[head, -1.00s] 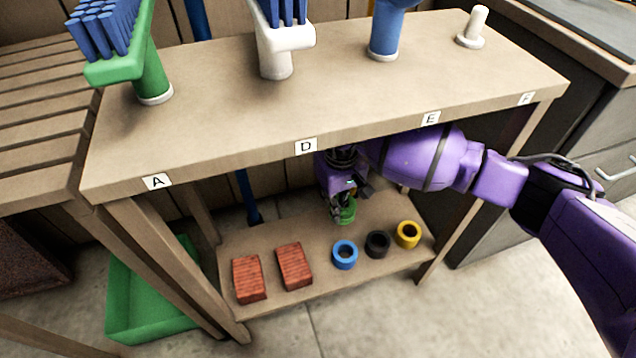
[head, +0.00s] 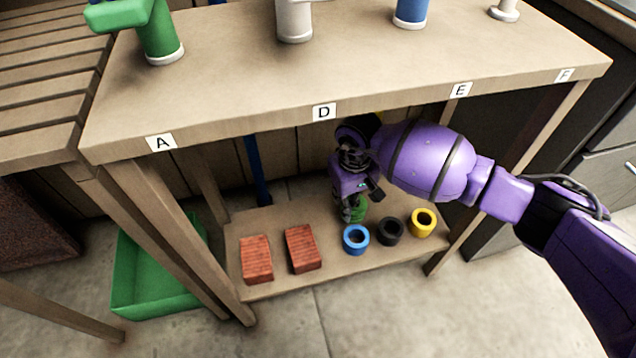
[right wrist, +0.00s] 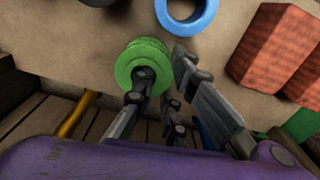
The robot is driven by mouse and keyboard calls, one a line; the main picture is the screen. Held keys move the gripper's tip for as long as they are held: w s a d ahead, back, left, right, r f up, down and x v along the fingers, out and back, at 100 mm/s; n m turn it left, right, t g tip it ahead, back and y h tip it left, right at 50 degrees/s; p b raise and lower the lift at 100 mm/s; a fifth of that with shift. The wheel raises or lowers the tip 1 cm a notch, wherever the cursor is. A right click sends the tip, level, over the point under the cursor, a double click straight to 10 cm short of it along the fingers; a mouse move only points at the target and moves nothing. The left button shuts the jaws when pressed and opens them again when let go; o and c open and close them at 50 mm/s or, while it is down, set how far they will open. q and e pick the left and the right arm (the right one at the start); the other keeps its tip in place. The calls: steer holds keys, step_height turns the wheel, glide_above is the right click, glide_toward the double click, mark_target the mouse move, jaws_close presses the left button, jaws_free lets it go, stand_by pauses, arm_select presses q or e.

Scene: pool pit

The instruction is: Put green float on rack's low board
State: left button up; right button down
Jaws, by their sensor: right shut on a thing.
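The green float (head: 360,208) is a short ribbed ring; it also shows in the right wrist view (right wrist: 140,52). My right gripper (head: 354,208) is shut on it, with one finger over the float in the right wrist view (right wrist: 160,74). The float is just over or on the rack's low board (head: 330,268), behind the blue ring; I cannot tell whether it touches. The fingers hide part of it. The rack's top board (head: 255,85) carries labels A, D, E and F. My left gripper is not in view.
On the low board stand two red bricks (head: 256,260) (head: 302,249), a blue ring (head: 356,239), a black ring (head: 390,231) and a yellow ring (head: 422,222). The top board is close above my right arm. A green crate (head: 150,275) is on the floor at left.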

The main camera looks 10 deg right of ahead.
steer(key=shift+f, duration=0.65)
steer(key=c, duration=1.7)
jaws_free()
step_height(320, 180, up, 12)
steer(key=shift+r, duration=0.1)
